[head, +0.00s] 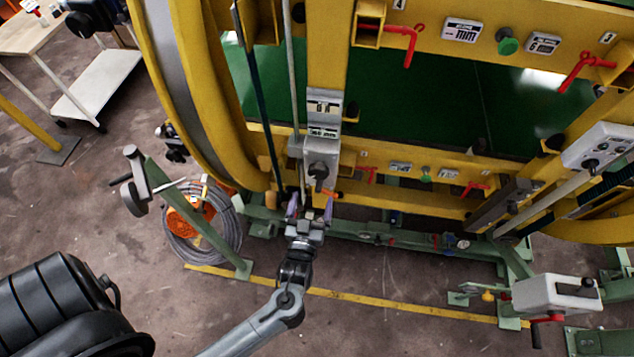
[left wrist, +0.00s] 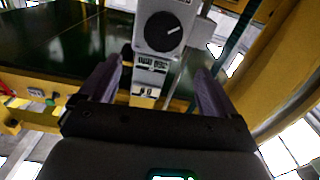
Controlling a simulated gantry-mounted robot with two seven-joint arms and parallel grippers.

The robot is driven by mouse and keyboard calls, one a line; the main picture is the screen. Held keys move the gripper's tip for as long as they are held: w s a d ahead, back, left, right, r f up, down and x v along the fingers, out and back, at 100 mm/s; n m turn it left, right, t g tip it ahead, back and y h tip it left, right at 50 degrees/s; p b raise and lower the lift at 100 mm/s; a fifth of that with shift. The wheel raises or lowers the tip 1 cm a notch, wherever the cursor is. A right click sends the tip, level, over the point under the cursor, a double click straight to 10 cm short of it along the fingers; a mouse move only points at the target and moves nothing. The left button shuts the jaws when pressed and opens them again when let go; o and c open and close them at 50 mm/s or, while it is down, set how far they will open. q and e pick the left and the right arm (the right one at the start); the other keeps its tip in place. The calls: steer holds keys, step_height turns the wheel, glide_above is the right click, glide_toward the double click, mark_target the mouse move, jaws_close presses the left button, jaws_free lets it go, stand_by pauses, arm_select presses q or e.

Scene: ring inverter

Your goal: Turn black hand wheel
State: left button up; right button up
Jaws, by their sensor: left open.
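The black hand wheel (head: 318,171) is a round knob on a grey box fixed to the yellow ring frame (head: 325,60). My left gripper (head: 310,207) is open, just below the hand wheel in the head view. In the left wrist view its two purple fingers (left wrist: 160,70) stand apart, with the wheel beyond their tips and between their lines. Nothing is between the fingers. My right gripper is not in view.
Red levers (head: 412,42) and green knobs (head: 507,42) sit on the yellow frame. Thin vertical rods (head: 292,90) run close beside the wheel's box. A coiled grey cable (head: 200,240) lies on the floor left of my gripper. A white-grey crank box (head: 556,293) stands at lower right.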

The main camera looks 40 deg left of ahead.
mark_target(318, 175)
arm_select(q)
steer(key=x, duration=0.3)
steer(key=f+x, duration=0.1)
steer(key=x, duration=0.6)
steer(key=shift+f+p, duration=0.3)
steer(key=c, duration=1)
